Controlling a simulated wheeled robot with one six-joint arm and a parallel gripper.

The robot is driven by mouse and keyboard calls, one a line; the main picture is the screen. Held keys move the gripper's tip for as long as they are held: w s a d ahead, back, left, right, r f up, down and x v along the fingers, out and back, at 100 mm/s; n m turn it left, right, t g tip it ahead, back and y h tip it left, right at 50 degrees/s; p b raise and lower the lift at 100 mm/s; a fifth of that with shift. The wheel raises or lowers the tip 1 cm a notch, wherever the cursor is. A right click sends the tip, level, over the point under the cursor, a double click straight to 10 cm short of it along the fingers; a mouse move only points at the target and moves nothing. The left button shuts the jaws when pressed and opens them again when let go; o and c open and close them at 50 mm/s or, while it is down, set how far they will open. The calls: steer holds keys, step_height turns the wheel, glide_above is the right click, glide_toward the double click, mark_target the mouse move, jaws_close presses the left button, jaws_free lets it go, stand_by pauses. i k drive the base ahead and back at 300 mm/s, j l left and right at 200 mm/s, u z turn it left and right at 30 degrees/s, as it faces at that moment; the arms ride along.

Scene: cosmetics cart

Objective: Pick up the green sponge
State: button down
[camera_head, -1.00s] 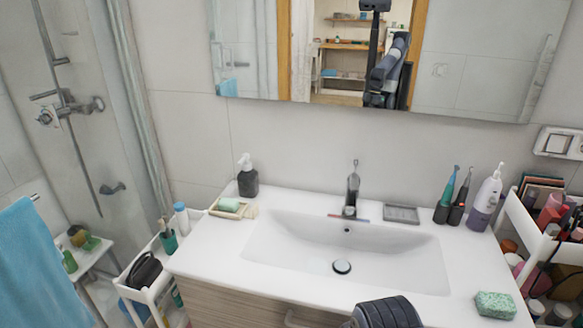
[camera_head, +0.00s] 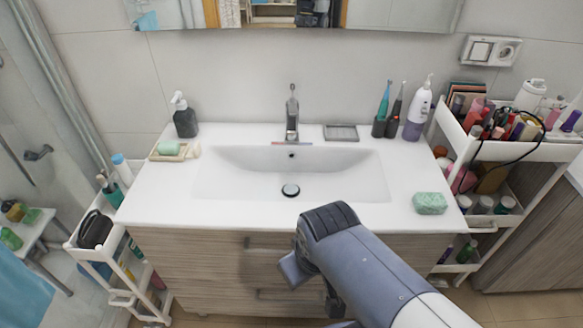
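The green sponge (camera_head: 430,203) is a speckled pale green block. It lies flat on the right front corner of the white sink counter (camera_head: 155,205), close to the front edge. My arm comes in from the bottom right, with its dark joint in front of the cabinet, to the left of and nearer than the sponge. My gripper's fingers do not show. Nothing covers the sponge.
A soap dish (camera_head: 180,151) with a green bar, a dark soap bottle (camera_head: 185,121) and the faucet (camera_head: 292,117) stand toward the back. Toothbrushes and a white bottle (camera_head: 417,112) stand back right. Crowded carts flank the cabinet (camera_head: 200,265).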

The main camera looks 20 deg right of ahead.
mark_target(426, 203)
steer(key=z, duration=1.75)
steer(key=i+l+u, duration=0.15)
steer(key=l, duration=0.2)
